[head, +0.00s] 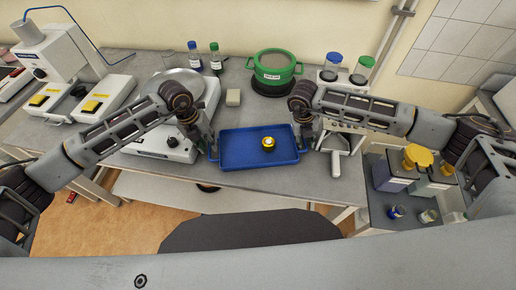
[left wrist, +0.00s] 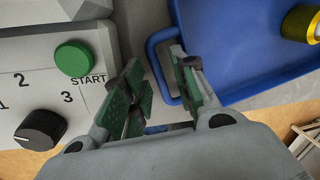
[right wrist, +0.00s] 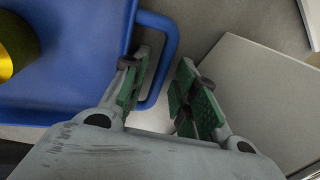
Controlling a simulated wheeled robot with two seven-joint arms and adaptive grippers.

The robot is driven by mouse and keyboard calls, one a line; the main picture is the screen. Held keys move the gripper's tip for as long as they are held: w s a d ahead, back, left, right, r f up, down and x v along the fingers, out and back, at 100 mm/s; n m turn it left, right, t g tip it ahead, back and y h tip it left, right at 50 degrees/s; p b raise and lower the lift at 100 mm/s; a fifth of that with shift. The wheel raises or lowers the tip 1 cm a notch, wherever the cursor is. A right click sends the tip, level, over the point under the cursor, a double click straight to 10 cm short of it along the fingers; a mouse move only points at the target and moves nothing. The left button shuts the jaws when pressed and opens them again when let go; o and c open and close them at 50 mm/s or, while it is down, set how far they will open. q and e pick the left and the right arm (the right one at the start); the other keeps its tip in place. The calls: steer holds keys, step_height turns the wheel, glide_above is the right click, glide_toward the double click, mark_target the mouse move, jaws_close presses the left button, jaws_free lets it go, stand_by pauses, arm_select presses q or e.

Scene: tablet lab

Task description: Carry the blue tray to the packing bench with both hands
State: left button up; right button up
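The blue tray (head: 236,150) lies flat on the grey bench, near its front edge. A gold-and-dark round container (head: 268,143) stands on it, right of its middle. My left gripper (head: 211,147) is at the tray's left handle. In the left wrist view, its open fingers (left wrist: 160,72) stand on either side of the blue handle bar (left wrist: 153,62), with a gap. My right gripper (head: 308,142) is at the right handle. In the right wrist view, its open fingers (right wrist: 163,68) likewise straddle the right handle bar (right wrist: 170,50). I cannot tell which surface is the packing bench.
A white device with a round plate (head: 178,84) stands close left of the tray; its green START button (left wrist: 73,58) is near my left gripper. A green pot (head: 274,72) and a small beige block (head: 233,97) stand behind. Yellow-topped containers (head: 417,157) are at right.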

arm_select(q)
steer(key=shift+a+r, duration=0.15)
steer(key=shift+r, duration=0.85)
steer(key=shift+a+r, duration=0.2)
steer(key=shift+r, duration=0.75)
steer(key=shift+a+r, duration=0.15)
steer(key=shift+r, duration=0.85)
arm_select(e)
steer(key=shift+s+a+f, duration=0.1)
steer(key=shift+a, duration=0.05)
steer(key=v, duration=0.8)
arm_select(q)
steer(key=shift+s+f, duration=0.1)
